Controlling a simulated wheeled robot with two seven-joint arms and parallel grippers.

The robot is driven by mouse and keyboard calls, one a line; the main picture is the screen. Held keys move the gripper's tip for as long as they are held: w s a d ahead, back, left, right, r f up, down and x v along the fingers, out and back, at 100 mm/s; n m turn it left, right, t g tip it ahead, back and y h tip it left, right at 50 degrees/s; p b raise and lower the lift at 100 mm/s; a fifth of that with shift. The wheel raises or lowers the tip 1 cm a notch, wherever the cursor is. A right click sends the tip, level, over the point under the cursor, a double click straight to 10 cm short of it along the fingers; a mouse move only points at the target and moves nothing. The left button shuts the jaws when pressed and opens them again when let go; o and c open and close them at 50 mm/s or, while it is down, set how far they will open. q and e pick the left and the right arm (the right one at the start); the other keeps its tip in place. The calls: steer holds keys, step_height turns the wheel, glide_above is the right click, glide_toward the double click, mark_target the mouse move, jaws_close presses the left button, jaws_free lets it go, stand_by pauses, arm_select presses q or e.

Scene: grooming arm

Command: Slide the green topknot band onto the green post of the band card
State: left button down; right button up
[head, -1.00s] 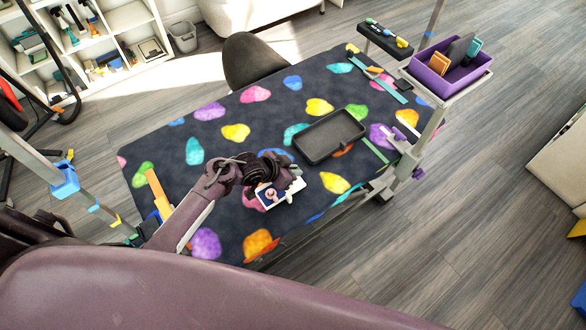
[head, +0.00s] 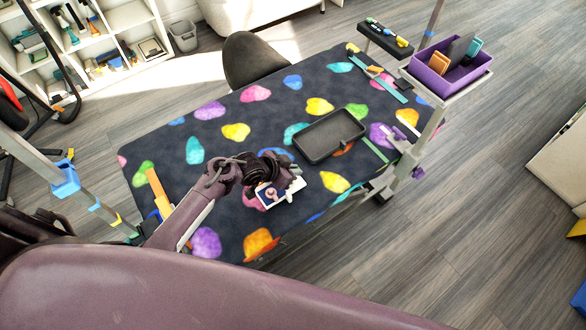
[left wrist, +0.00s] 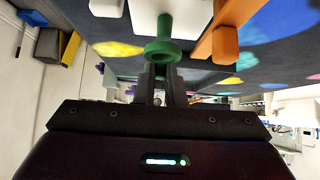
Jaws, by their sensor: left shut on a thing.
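The band card (head: 296,193) is a white piece with a dark blue panel, seen at my left gripper (head: 278,178) over the spotted table in the head view. In the left wrist view the card's white face (left wrist: 187,14) is at the top, with the green post (left wrist: 165,24) pointing toward me. My left gripper (left wrist: 157,72) is shut on the green topknot band (left wrist: 163,50), a small ring at its fingertips. The band lines up with the post's near end; whether it is around the post or just in front, I cannot tell. My right gripper is not in view.
A dark tray (head: 328,137) lies on the spotted table (head: 215,150). A purple bin (head: 450,80) stands at the back right.

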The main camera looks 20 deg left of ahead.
arm_select(q)
steer(key=shift+f+b, duration=1.15)
steer(key=shift+f, duration=0.5)
steer(key=c, duration=1.4)
jaws_free()
steer(key=shift+c, duration=0.2)
steer(key=shift+r, duration=0.1)
steer(key=shift+s+a, duration=0.1)
steer(key=v, duration=0.7)
steer(key=shift+s+r, duration=0.15)
steer(key=shift+r, duration=0.1)
